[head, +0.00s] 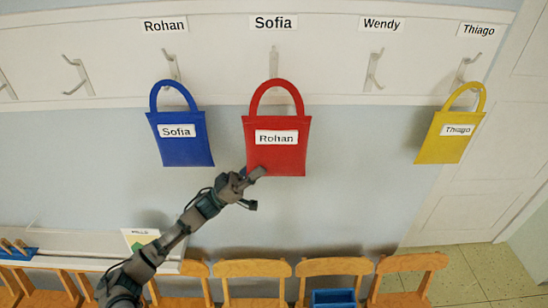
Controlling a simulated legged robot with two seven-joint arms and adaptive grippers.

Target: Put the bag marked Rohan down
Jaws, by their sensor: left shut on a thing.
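The red bag marked Rohan (278,158) is upright against the wall, below the hook (273,62) under the Sofia label. Its handle overlaps the lower part of that hook; I cannot tell whether the hook bears it. My left gripper (257,174) is at the bag's lower left corner, shut on the bag, its fingertips covering part of the bottom edge. The blue bag marked Sofia (186,150) hangs under the Rohan label (166,25), at the hook (172,65) there. My right gripper is not in view.
The yellow bag marked Thiago (447,146) hangs at the right under its own label. The hook (374,70) under Wendy is empty, as is a hook (78,75) at the left. Wooden chairs (252,268) and a blue bin (334,299) stand below.

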